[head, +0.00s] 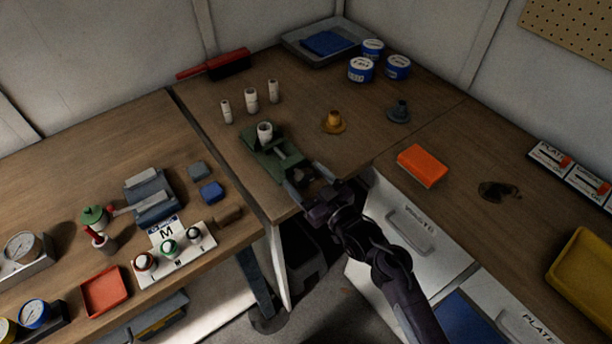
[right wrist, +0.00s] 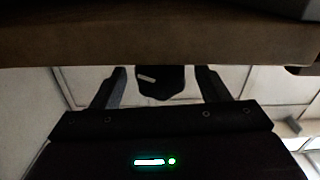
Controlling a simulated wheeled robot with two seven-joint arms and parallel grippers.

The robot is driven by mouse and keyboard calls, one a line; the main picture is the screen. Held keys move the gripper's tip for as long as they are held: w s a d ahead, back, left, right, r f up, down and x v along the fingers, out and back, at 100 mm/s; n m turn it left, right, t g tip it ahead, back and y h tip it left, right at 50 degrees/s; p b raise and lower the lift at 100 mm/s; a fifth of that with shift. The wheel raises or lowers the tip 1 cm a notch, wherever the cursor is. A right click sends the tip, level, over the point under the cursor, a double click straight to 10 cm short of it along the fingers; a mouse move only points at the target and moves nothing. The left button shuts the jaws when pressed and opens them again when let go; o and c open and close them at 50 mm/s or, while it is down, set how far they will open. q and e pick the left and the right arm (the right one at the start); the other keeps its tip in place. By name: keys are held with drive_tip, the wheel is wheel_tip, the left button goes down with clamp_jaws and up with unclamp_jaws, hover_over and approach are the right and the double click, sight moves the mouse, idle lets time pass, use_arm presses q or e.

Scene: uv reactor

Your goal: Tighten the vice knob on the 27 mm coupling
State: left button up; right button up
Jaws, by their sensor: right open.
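The green vice (head: 262,155) stands at the front corner of the middle table, with a white coupling (head: 265,132) upright in it. Other white couplings (head: 250,96) stand behind it; I cannot read their sizes. My right gripper (head: 308,188) is at the vice's front end, by the table edge. In the right wrist view its fingers (right wrist: 159,80) are open and apart. Between them shows a dark rounded thing (right wrist: 162,82) with a pale mark, which looks like the vice knob. I cannot tell whether the fingers touch it. My left gripper is out of view.
The table edge (right wrist: 150,45) crosses the top of the right wrist view. A yellow flanged part (head: 334,122) and a grey one (head: 398,112) stand right of the vice. An orange box (head: 422,166) lies on the right bench. Bare tabletop lies between them.

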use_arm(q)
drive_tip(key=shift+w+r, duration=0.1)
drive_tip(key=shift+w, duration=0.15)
use_arm(e)
drive_tip(key=shift+w+a, duration=0.15)
drive_tip(key=shift+c, duration=0.4)
drive_tip(key=c, duration=0.9)
drive_tip(key=shift+r+m+p, duration=0.1)
drive_tip(key=shift+m+p, duration=0.2)
drive_tip(key=shift+m, duration=0.5)
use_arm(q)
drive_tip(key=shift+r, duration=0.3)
use_arm(e)
drive_tip(key=o, duration=1)
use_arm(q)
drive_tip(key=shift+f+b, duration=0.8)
use_arm(e)
drive_tip(key=v, duration=0.7)
drive_tip(key=shift+s+d, duration=0.25)
drive_tip(key=shift+s, duration=0.05)
